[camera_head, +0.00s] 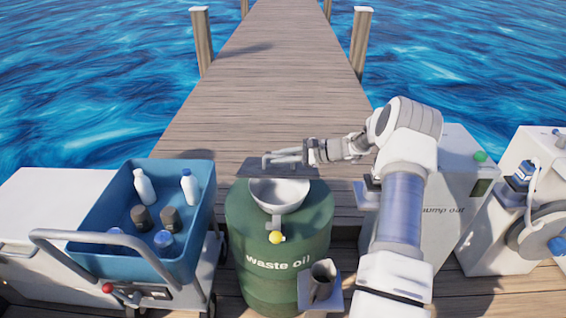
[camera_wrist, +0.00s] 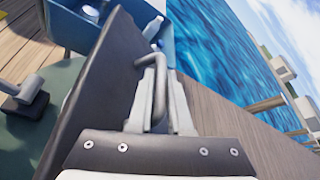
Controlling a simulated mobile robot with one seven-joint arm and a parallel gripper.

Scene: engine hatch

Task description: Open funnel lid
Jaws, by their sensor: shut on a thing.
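The funnel's bowl (camera_head: 280,196) sits on the green waste oil drum (camera_head: 268,262), and its inside shows uncovered. The dark funnel lid (camera_head: 253,170) is raised behind the bowl at its far edge. In the wrist view the lid (camera_wrist: 98,85) stands steeply as a dark panel. A bent grey handle (camera_wrist: 153,88) rises from it. My gripper (camera_head: 285,157) reaches in from the right and is shut on this handle; its fingers (camera_wrist: 158,80) lie on both sides of the bar. The lid's hinge is not clearly visible.
A yellow ball (camera_head: 277,238) is at the drum's front. A blue cart tray (camera_head: 95,246) with several bottles stands left. A grey cup (camera_head: 322,279) is on a small shelf in front. A white pump-out cabinet (camera_head: 462,200) stands right. The dock beyond is clear.

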